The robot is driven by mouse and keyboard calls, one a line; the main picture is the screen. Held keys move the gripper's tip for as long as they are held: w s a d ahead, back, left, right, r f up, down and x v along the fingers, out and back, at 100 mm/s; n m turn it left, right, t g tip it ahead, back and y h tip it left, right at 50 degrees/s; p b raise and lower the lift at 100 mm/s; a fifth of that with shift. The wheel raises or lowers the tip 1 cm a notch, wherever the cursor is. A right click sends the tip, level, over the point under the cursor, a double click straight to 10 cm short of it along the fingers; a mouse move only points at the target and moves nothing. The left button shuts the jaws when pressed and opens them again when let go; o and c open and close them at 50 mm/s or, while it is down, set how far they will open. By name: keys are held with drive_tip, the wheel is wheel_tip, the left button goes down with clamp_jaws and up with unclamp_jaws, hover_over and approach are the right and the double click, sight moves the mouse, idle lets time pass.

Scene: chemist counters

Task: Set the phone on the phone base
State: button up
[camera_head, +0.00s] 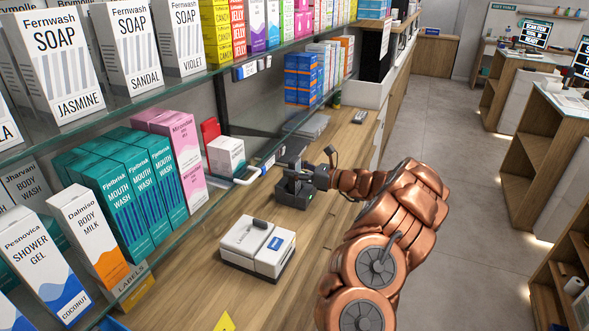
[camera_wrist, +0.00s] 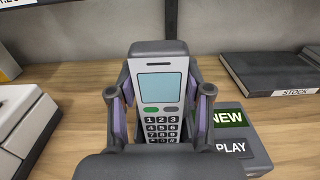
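The phone (camera_wrist: 162,118) is a grey handset with a pale screen and dark number keys. It stands roughly upright between the two fingers of my gripper (camera_wrist: 162,100) in the wrist view, and the finger pads appear to press on its sides. In the head view my gripper (camera_head: 302,176) is over the wooden counter, at a small dark box (camera_head: 292,196). In the wrist view a dark unit (camera_wrist: 240,135) with NEW and PLAY labels is beside the phone at the right. The phone's lower end is hidden by my gripper, so I cannot tell whether it touches a base.
A white label machine (camera_head: 257,247) stands on the counter (camera_head: 205,262) nearer the camera. A flat dark item (camera_wrist: 270,68) with a STOCK label lies behind at the right. A glass shelf (camera_head: 235,72) of boxes runs along the left. The aisle floor (camera_head: 440,150) is clear.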

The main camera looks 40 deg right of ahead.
drive_tip(key=o, duration=0.4)
drive_tip(key=shift+r, duration=0.1)
drive_tip(key=shift+r, duration=0.2)
drive_tip(key=shift+s+d+f, duration=0.15)
drive_tip(key=shift+s+d, duration=0.1)
drive_tip(key=shift+s, duration=0.05)
drive_tip(key=b+v, duration=0.2)
drive_tip(key=v, duration=0.9)
drive_tip(key=shift+s, duration=0.1)
